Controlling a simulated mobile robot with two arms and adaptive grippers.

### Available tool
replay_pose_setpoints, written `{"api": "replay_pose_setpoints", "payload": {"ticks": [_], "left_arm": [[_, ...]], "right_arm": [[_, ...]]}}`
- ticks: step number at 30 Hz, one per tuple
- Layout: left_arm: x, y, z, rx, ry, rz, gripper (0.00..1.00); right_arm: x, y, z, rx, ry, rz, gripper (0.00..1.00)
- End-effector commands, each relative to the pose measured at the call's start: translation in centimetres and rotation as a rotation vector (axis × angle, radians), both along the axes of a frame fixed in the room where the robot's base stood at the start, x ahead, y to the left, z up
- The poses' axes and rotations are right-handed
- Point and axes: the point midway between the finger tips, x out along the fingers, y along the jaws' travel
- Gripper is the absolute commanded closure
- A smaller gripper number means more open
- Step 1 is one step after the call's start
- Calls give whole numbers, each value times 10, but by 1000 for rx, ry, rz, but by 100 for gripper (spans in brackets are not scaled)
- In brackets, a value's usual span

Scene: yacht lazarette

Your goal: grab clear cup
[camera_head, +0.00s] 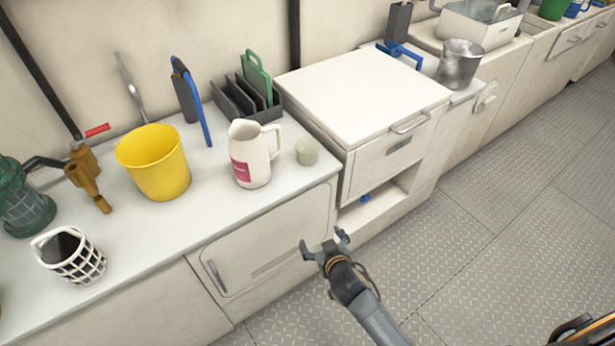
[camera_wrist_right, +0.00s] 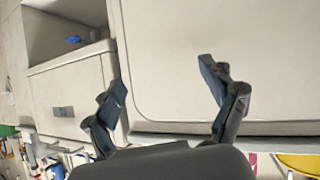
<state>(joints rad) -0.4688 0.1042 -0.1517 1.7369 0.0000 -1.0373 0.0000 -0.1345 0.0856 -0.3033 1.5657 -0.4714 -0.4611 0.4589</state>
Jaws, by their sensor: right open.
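The clear cup (camera_head: 307,151) is small, pale and translucent. It stands upright on the white counter near its front edge, just right of the white jug (camera_head: 249,153) with a pink label. My right gripper (camera_head: 326,240) is open and empty, in front of the cabinet, lower than the cup and apart from it. In the right wrist view my open fingers (camera_wrist_right: 168,95) face the cabinet door, and the cup does not show there. My left gripper is not in view.
A yellow bucket (camera_head: 154,162), a white basket (camera_head: 69,256) and a dark rack (camera_head: 246,100) stand on the counter (camera_head: 210,210). A raised white box unit (camera_head: 362,92) with a handle stands close right of the cup. The metal floor in front is clear.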

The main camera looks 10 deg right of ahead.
Motion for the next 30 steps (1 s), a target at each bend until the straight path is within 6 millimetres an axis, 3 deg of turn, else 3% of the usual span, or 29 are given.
{"api": "replay_pose_setpoints", "payload": {"ticks": [1, 4, 9, 12, 16, 19, 30], "left_arm": [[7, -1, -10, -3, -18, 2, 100], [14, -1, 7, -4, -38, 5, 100], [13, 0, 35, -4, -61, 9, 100], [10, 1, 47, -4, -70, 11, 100], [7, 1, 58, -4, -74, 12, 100], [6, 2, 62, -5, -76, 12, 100], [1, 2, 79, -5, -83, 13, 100]], "right_arm": [[18, 5, 8, 16, -84, -9, 16], [39, 9, 59, 49, -237, -36, 16], [46, 10, 129, 105, -429, -75, 16], [43, 9, 156, 130, -500, -91, 16], [42, 7, 175, 149, -547, -101, 16], [51, 7, 180, 150, -555, -102, 16], [117, 5, 179, 149, -551, -103, 16]]}}
